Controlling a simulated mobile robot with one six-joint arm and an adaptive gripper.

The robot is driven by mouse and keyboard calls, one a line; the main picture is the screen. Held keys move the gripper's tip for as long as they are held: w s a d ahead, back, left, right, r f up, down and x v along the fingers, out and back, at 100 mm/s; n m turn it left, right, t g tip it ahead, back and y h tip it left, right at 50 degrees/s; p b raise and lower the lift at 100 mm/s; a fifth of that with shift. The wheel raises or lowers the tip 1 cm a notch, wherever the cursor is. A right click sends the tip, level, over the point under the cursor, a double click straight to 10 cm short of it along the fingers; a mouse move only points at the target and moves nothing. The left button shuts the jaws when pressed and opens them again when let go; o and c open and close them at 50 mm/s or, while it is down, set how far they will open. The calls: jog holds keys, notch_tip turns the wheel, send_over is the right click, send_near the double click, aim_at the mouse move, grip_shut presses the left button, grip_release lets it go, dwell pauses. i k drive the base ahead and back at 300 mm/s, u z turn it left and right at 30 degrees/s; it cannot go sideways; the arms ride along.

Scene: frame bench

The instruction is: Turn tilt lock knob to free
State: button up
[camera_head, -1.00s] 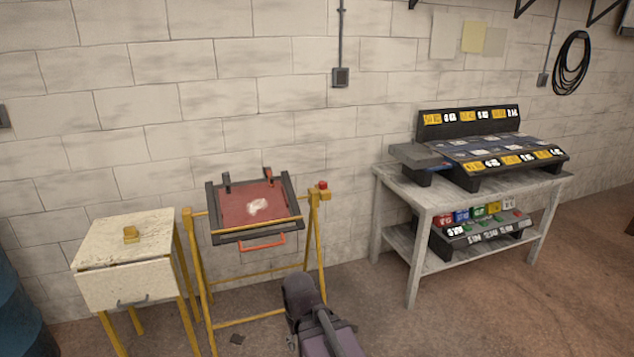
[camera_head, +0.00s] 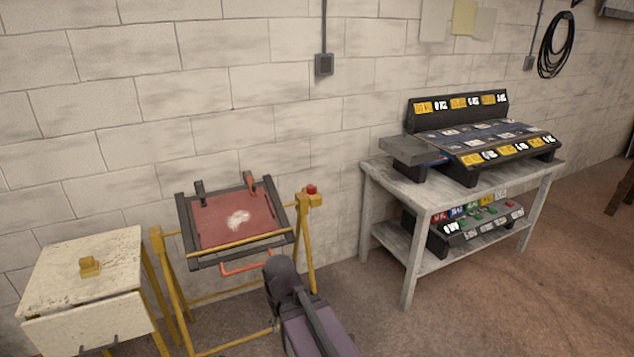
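A red knob (camera_head: 311,190) sits on a yellow block at the top right of the yellow stand. The stand's tilting frame (camera_head: 184,222) is dark and holds a red panel (camera_head: 215,233) with a pale patch. An orange-red handle (camera_head: 240,268) hangs at the frame's front edge, partly covered by my arm. My dark arm rises from the bottom middle, in front of the stand's right side. The gripper's fingers cannot be made out. The knob's exact turn position is too small to tell.
A cream cabinet (camera_head: 100,250) with a small yellow block (camera_head: 90,266) stands left of the frame stand. A grey bench (camera_head: 390,178) with dark labelled racks stands to the right. Open floor (camera_head: 480,310) lies in front of the bench. A block wall closes the back.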

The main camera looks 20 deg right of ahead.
aim_at(311, 189)
jog(key=z, duration=0.55)
jog(key=i, duration=0.85)
jog(key=z, duration=0.55)
